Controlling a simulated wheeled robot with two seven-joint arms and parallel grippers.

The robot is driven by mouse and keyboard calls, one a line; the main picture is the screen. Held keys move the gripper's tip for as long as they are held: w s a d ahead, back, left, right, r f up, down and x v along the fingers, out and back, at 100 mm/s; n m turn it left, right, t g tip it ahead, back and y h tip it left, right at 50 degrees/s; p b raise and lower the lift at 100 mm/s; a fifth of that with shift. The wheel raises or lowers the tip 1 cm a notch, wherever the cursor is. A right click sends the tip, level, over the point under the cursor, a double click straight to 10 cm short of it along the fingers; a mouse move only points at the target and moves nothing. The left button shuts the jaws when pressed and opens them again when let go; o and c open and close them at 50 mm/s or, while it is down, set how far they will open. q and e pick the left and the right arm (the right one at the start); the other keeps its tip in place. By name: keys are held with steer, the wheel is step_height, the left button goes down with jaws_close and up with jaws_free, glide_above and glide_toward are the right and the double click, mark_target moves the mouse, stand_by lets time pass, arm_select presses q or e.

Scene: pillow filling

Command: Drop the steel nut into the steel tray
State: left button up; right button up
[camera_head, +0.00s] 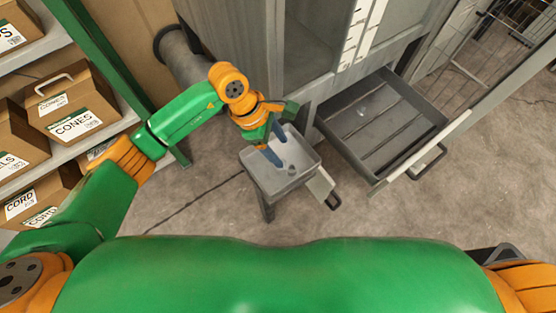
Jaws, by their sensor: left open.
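I see nothing between the fingers. A small grey round piece (291,170), which looks like the steel nut, is in the tray just right of the fingers. It is too small to make out its shape. My right gripper is out of view.
An open grey drawer (385,140) sticks out of the cabinet right of the tray, with a small pale spot inside. Shelves with cardboard boxes (67,108) stand at left. The concrete floor (400,220) is clear in front.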

arm_select(q)
steer(key=b+v, duration=0.1)
steer(key=v, duration=0.6)
